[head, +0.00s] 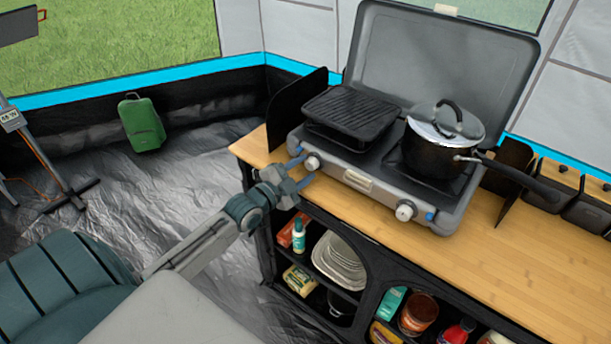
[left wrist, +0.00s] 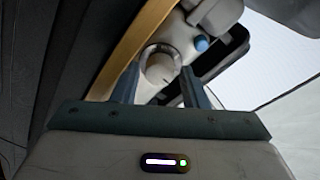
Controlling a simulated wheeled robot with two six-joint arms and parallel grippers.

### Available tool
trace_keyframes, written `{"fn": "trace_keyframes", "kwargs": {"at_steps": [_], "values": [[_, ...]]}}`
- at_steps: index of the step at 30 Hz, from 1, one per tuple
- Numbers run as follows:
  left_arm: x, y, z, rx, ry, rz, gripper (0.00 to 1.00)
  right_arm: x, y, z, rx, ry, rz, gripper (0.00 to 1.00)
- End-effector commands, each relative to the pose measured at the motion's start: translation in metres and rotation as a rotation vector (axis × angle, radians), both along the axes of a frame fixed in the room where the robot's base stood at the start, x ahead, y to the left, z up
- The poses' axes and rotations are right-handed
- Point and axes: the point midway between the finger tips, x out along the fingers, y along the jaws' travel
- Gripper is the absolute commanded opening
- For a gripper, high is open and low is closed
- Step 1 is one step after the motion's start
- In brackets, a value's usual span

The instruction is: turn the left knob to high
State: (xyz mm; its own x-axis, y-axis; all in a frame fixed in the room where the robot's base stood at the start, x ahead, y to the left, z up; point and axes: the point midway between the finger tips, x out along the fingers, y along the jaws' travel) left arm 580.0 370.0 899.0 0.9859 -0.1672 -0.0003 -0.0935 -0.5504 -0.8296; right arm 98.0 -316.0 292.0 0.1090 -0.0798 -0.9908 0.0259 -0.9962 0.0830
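The left knob (head: 312,162) is a round, pale knob on the front of the grey camping stove (head: 372,187), at its left end. My left gripper (head: 304,169) is at this knob, its two blue fingers spread. In the left wrist view the knob (left wrist: 160,66) shows between the fingertips of the open gripper (left wrist: 159,72), one finger on each side. I cannot tell whether either finger touches it. The right knob (head: 405,210) is apart on the same front panel. My right gripper is not in view.
A black pot (head: 436,150) with a glass lid stands on the right burner, its handle reaching right. A ridged grill plate (head: 350,110) covers the left side. The wooden counter (head: 500,250) is clear at front right. Shelves below hold plates (head: 338,262) and groceries.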

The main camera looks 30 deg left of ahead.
Motion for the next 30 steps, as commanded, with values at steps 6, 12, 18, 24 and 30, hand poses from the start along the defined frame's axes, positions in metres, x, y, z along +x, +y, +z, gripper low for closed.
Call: {"fn": "trace_keyframes", "kwargs": {"at_steps": [6,12,18,24,30], "values": [[0.012,-0.002,0.000,0.000,-0.001,-0.002,0.40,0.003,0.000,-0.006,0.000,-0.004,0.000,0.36],[0.013,-0.003,0.001,0.000,0.000,-0.002,0.40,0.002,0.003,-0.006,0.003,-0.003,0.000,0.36],[0.013,-0.003,0.001,0.000,0.000,-0.002,0.16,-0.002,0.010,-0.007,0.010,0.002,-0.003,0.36],[0.012,-0.003,0.001,-0.003,0.000,-0.002,0.08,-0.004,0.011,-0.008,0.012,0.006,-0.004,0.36],[0.012,-0.003,0.000,-0.046,0.004,-0.002,0.08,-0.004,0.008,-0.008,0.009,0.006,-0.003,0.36]]}}
